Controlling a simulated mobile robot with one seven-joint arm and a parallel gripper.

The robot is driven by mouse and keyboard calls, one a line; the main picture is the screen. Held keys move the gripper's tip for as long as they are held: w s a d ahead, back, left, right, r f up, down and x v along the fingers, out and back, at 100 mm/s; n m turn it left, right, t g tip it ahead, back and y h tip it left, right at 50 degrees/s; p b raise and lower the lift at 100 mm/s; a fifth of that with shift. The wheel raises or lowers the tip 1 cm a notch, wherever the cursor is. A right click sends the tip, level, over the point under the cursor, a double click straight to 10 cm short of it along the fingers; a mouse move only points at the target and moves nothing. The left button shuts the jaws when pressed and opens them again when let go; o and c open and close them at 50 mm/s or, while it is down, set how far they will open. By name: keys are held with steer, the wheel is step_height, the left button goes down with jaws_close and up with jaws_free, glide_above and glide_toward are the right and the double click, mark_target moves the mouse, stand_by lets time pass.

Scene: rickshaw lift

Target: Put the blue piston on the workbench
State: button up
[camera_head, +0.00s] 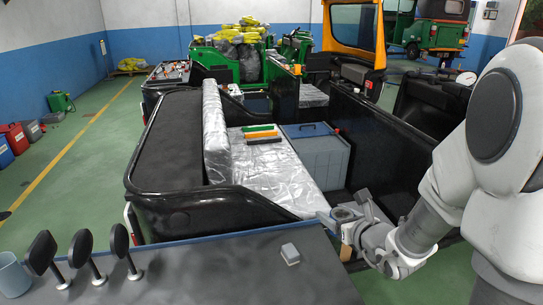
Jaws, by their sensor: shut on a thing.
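My gripper (348,222) is at the lower right of centre, beside the right end of the workbench (200,275). It is shut on a narrow blue-grey piece (327,222), which looks like the blue piston. The piece is small and partly hidden by the fingers, so its full shape does not show. It is near the workbench's back right corner; I cannot tell whether it touches the top. The workbench is the dark grey surface in the foreground.
Several round-headed mirrors (82,248), a blue cup (12,275) and a small grey box (290,253) stand on the workbench. Its middle is clear. Behind it is a black rickshaw body (215,205) with coloured bars (262,134) on its silver seat and a grey-blue box (318,160).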

steer(key=n+g+y+b, duration=0.4)
steer(key=n+y+b, duration=0.2)
steer(key=b, duration=1.3)
glide_above(252, 281)
step_height(252, 281, down, 21)
steer(key=shift+f, duration=0.15)
steer(key=shift+f+b, duration=1)
steer(key=shift+f, duration=0.95)
steer(key=shift+f, duration=0.1)
steer(key=shift+f+b, duration=0.15)
steer(key=shift+b, duration=0.15)
steer(key=o, duration=1.5)
